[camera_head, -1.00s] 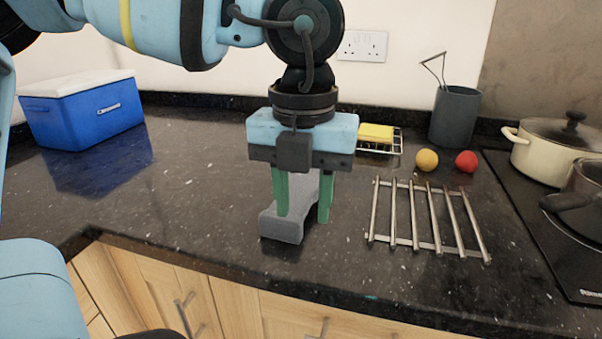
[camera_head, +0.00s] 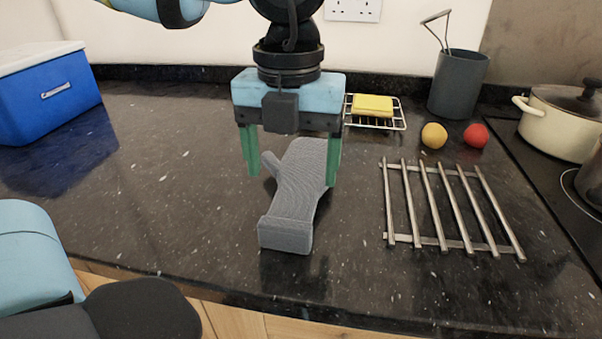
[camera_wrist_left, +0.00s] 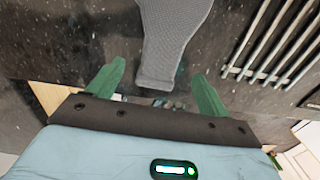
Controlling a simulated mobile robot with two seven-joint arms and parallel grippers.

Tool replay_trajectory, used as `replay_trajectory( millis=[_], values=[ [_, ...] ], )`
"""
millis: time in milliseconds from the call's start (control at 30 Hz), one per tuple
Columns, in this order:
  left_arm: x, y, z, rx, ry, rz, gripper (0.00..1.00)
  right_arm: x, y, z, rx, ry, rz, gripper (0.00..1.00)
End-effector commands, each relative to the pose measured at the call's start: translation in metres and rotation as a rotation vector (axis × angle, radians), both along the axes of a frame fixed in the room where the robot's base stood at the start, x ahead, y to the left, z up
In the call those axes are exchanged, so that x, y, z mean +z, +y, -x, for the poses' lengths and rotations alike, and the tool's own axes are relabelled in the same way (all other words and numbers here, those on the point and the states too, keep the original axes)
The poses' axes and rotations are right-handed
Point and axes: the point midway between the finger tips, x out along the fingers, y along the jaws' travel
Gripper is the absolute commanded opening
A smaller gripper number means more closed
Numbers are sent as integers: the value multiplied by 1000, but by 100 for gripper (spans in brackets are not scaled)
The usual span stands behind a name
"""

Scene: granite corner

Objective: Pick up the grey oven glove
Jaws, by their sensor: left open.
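The grey oven glove (camera_head: 296,190) lies on the dark granite worktop, its cuff toward the front edge and its thumb pointing left. In the left wrist view the glove (camera_wrist_left: 170,45) lies beyond the fingertips, its near end between their lines. My left gripper (camera_head: 292,172) is open and empty, with green fingers pointing down. In the head view its fingers stand on either side of the glove's hand part, the right one overlapping the glove's right edge. The fingers (camera_wrist_left: 158,82) do not close on anything. My right gripper is not in view.
A metal trivet (camera_head: 446,205) lies right of the glove. A blue box (camera_head: 50,95) is at left; a cream pot (camera_head: 560,123) at right.

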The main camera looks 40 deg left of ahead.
Motion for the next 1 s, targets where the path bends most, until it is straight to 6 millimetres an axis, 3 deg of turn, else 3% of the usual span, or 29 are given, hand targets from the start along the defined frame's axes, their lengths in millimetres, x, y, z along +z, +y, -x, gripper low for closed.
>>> replay_trajectory(
  millis=[100,333,700,1000],
  values=[
    [-14,0,0,0,5,2,80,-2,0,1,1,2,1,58],
    [-21,0,0,0,3,2,80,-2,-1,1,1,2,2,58],
    [-66,0,-3,0,4,1,80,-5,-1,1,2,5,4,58],
    [-69,0,-3,1,2,1,79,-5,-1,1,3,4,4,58]
  ],
)
